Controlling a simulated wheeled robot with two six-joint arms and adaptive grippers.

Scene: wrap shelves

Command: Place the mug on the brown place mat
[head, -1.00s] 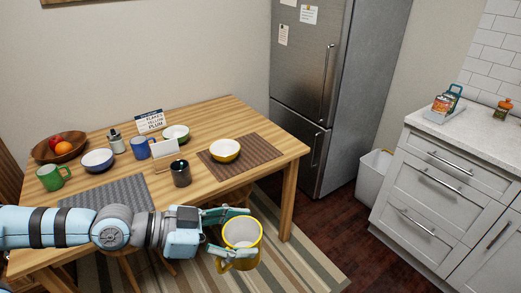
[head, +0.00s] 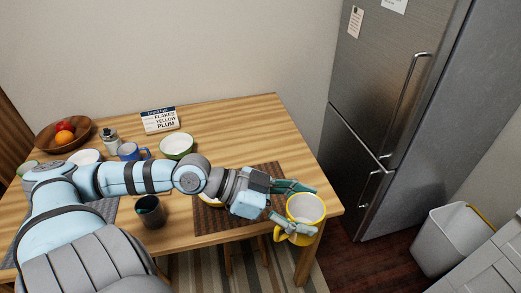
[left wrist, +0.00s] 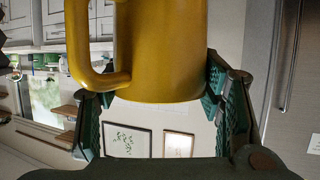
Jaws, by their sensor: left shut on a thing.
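The mug (head: 306,206) is yellow outside and pale inside. My left gripper (head: 298,208) is shut on it, with one finger on either side. In the left wrist view the yellow mug (left wrist: 165,50) sits between the fingers with its handle at the left. In the head view the mug appears in front of the table's right edge, with its opening facing up. The brown place mat (head: 268,170) lies on the table, partly hidden behind my left forearm and gripper. A white and yellow bowl on that mat is mostly hidden by the arm. My right gripper is out of view.
A dark cup (head: 151,211) stands on the table left of the brown mat. A green bowl (head: 176,146), a blue mug (head: 130,151) and a sign (head: 159,121) stand farther back. The fridge (head: 385,110) and a white bin (head: 447,240) are to the right.

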